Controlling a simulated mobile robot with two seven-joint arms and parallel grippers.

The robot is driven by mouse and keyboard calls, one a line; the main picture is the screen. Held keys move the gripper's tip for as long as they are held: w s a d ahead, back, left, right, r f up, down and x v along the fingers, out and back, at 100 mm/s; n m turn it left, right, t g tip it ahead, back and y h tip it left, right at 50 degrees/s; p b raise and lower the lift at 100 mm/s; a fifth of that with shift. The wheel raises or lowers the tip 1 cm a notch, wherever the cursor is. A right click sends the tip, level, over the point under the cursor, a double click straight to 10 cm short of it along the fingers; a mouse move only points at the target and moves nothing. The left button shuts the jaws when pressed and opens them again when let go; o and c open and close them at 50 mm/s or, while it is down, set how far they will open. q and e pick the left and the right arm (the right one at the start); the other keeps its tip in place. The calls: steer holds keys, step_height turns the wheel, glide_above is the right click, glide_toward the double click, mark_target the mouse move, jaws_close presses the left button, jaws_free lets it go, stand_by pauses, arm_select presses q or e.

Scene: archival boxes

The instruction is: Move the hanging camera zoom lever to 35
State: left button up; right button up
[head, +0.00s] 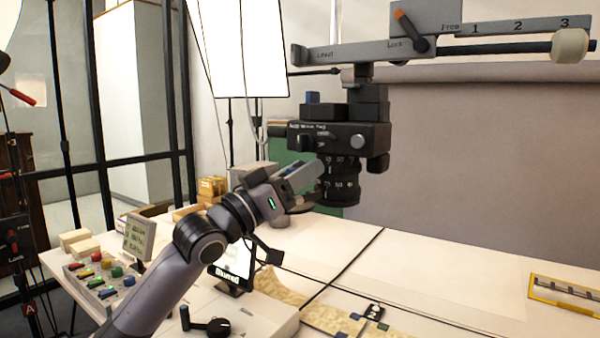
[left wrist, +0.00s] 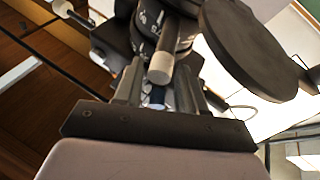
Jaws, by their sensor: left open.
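The black camera (head: 335,136) hangs from the grey overhead rail, its lens (head: 342,187) pointing down. White numbers ring the lens, too small to read surely. My left gripper (head: 308,180) is at the left side of the lens, open. In the left wrist view, a dark lever with a pale tip (left wrist: 160,66) sticks out from the numbered lens ring (left wrist: 165,35) towards my left gripper (left wrist: 158,92). The lever lies between the two fingers; whether either touches it I cannot tell. The lever is hidden behind my gripper in the head view. My right gripper is not in view.
A dark round disc (left wrist: 255,48) is close right of the fingers in the left wrist view. Below are a white table (head: 440,270), a small screen (head: 236,262) and a button panel (head: 98,272). The rail (head: 385,50) runs above the camera.

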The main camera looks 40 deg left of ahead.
arm_select(q)
steer(key=shift+s, duration=0.15)
steer(key=b+v, duration=0.3)
steer(key=v, duration=0.4)
stand_by(0.4)
